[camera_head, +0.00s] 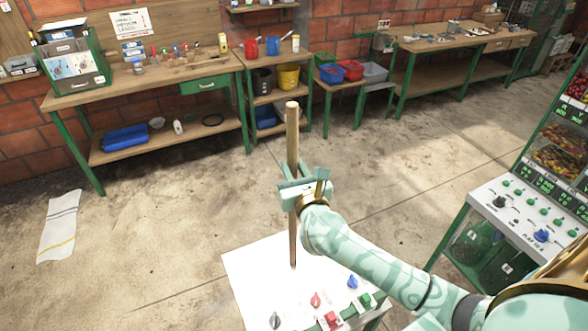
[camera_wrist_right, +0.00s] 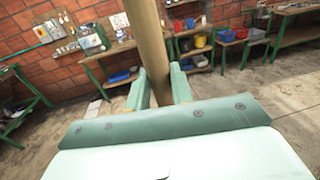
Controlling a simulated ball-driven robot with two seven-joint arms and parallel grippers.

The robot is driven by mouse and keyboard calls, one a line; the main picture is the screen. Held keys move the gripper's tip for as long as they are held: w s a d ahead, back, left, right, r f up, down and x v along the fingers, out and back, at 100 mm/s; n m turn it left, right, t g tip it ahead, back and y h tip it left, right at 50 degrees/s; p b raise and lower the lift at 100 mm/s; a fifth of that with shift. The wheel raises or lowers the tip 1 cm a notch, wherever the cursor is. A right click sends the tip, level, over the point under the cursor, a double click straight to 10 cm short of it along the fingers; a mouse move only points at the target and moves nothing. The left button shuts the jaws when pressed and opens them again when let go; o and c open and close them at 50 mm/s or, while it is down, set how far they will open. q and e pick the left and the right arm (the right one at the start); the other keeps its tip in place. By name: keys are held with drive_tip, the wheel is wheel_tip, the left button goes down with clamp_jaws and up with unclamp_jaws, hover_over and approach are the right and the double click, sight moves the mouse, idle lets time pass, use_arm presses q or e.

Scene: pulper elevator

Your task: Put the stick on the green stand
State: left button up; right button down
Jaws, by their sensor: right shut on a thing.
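The stick (camera_head: 292,135) is a long brown wooden rod, held nearly upright. My right gripper (camera_head: 296,184) is shut around it near its middle. In the right wrist view the stick (camera_wrist_right: 150,45) passes between the two green fingers (camera_wrist_right: 157,90). Its lower end shows over a white panel top (camera_head: 250,272) at the bottom centre; I cannot tell whether it touches. This panel has red, blue, green and grey controls and a bit of green frame below. I cannot tell whether it is the green stand. My left gripper is out of view.
A green-legged workbench (camera_head: 165,78) stands at the back left, with shelves of buckets beside it. Another bench (camera_head: 440,40) is at the back right. A control console (camera_head: 520,215) stands at the right. A striped towel (camera_head: 58,228) lies on the floor. The middle floor is clear.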

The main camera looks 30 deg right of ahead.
drive_tip(key=shift+f, duration=0.1)
drive_tip(key=c, duration=1.2)
unclamp_jaws()
drive_tip(key=shift+f, duration=0.1)
drive_tip(key=shift+r, duration=0.25)
drive_tip(key=s+a+b, duration=0.1)
drive_tip(key=s+a, duration=0.1)
drive_tip(key=s, duration=0.9)
drive_tip(key=shift+s+a, duration=0.2)
drive_tip(key=shift+s, duration=0.2)
